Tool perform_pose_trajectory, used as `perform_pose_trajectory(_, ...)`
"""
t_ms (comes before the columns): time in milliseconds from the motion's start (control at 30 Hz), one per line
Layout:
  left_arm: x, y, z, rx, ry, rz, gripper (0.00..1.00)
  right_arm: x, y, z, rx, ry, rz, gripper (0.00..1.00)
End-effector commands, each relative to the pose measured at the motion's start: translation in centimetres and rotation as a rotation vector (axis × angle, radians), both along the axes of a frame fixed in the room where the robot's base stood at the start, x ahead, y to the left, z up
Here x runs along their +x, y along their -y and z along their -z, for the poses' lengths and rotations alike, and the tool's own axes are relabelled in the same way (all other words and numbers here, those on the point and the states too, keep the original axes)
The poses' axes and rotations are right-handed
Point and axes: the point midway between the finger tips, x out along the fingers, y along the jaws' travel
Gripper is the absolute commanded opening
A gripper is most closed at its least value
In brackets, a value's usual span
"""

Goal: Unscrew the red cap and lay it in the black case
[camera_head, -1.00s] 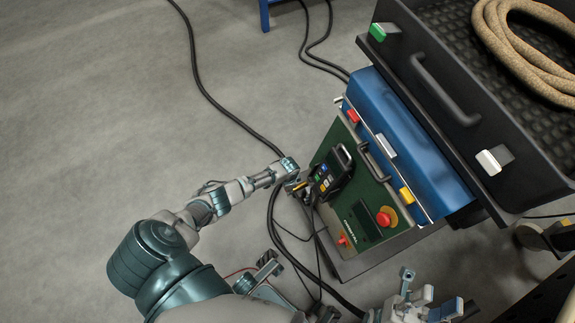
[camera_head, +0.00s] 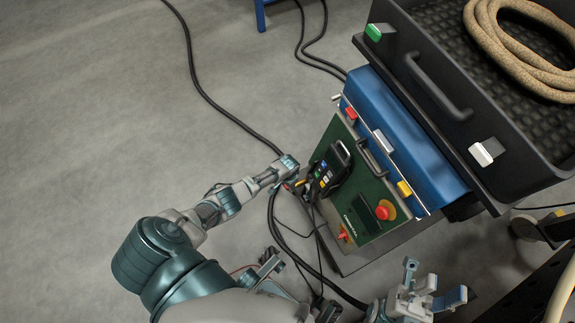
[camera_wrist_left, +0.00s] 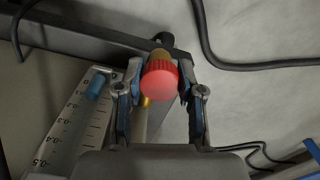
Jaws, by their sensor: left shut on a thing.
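My left gripper (camera_wrist_left: 161,88) is shut on the cap, one finger on each side. In the head view my left gripper (camera_head: 288,180) is at the left edge of the green panel, and the cap is mostly hidden there. The black case (camera_head: 459,150) stands open at the upper right, with a dark padded inside and a coil of tan rope in it. My right gripper (camera_head: 436,285) is open and empty at the bottom.
A green panel box (camera_head: 368,190) carries a handheld device (camera_head: 329,172) and a red knob (camera_head: 385,210). A blue case (camera_head: 405,140) lies between it and the black case. Black cables (camera_head: 205,95) run over the floor. A marked scale (camera_wrist_left: 78,125) is beside the left gripper.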

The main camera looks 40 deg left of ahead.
Motion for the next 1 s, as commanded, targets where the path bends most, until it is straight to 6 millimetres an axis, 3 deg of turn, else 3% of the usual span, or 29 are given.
perform_pose_trajectory(133, -0.1, 0.7, 0.0, -0.011, -0.001, -0.104, 0.0, -0.1, 0.0, -0.6, 0.0, 0.006, 0.0, 0.4)
perform_pose_trajectory(433, -0.1, 0.7, 0.0, -0.011, -0.002, -0.134, 0.0, -0.1, 0.0, -0.6, 0.0, 0.007, 0.001, 0.4)
perform_pose_trajectory(700, -0.1, 0.7, 0.0, -0.01, -0.004, -0.385, 0.0, -0.4, 0.0, -1.6, 0.0, 0.018, 0.0, 0.4)
perform_pose_trajectory(867, -0.1, 0.7, 0.1, -0.009, -0.005, -0.393, 0.0, -0.3, 0.0, -1.5, 0.0, 0.017, 0.0, 0.4)
perform_pose_trajectory(900, -0.1, 0.7, 0.1, -0.009, -0.005, -0.392, 0.4, -0.3, 0.0, -1.5, 0.0, 0.017, 0.0, 0.4)
perform_pose_trajectory(1000, -0.1, 0.6, 0.1, -0.008, -0.005, -0.392, 0.65, -0.3, 0.0, -1.5, 0.0, 0.017, 0.0, 0.4)
